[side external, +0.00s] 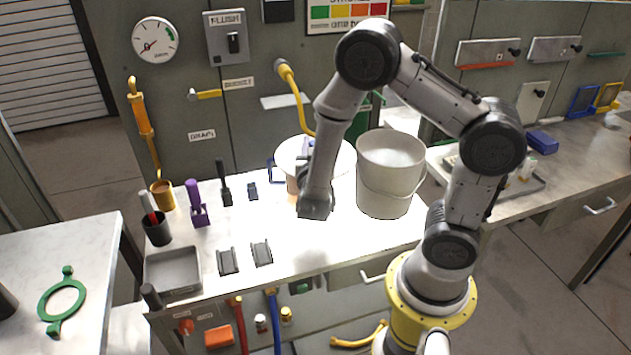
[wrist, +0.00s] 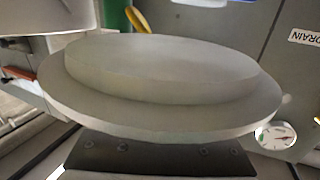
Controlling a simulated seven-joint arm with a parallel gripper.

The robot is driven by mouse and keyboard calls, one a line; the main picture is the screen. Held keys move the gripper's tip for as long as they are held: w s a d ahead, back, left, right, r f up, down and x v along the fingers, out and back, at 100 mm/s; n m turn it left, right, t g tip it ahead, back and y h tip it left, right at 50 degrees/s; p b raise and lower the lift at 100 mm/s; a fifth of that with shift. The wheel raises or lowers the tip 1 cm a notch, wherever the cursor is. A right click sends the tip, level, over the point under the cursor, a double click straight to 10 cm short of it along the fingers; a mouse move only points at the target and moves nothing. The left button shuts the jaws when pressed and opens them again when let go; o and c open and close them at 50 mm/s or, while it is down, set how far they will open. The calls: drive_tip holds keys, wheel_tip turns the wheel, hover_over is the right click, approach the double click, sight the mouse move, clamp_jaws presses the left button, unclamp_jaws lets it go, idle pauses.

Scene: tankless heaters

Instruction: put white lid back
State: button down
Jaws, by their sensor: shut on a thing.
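The white lid (side external: 340,157) is a round disc held above the bench, just left of the white bucket. In the wrist view the lid (wrist: 165,75) fills the middle, with its raised round step facing the camera. My gripper (side external: 303,156) is shut on the lid; my wrist hides part of both in the side view. The fingertips are hidden behind the lid in the wrist view. The white bucket (side external: 385,190) stands upright on the bench with its top uncovered and its handle hanging down its side. The lid's edge is close to the bucket's rim; I cannot tell if they touch.
A yellow hose (side external: 296,92) hangs on the panel behind the lid. A grey tray (side external: 173,271), a dark cup (side external: 157,230) and a purple tool (side external: 197,205) stand at the bench's left. The bench front right of the black brackets (side external: 261,252) is clear.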

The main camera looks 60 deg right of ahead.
drive_tip(key=s+d+r+g, duration=0.1)
drive_tip(key=d, duration=0.1)
drive_tip(key=s+d+r+m+g, duration=0.1)
drive_tip(key=r, duration=0.1)
drive_tip(key=s+d+r+m+h, duration=0.1)
drive_tip(key=d, duration=0.1)
drive_tip(key=shift+d+r+g, duration=0.2)
drive_tip(key=shift+d+g, duration=0.1)
drive_tip(key=shift+g, duration=0.1)
drive_tip(key=s+d+m+g, duration=0.5)
drive_tip(key=s+d+g, duration=0.35)
drive_tip(key=s, duration=0.35)
drive_tip(key=shift+t, duration=0.25)
drive_tip(key=shift+w+f, duration=0.15)
drive_tip(key=shift+f, duration=2.55)
drive_tip(key=shift+c, duration=1.9)
unclamp_jaws()
drive_tip(key=f+v, duration=0.1)
drive_tip(key=v, duration=1.2)
drive_tip(key=shift+a+r, duration=0.35)
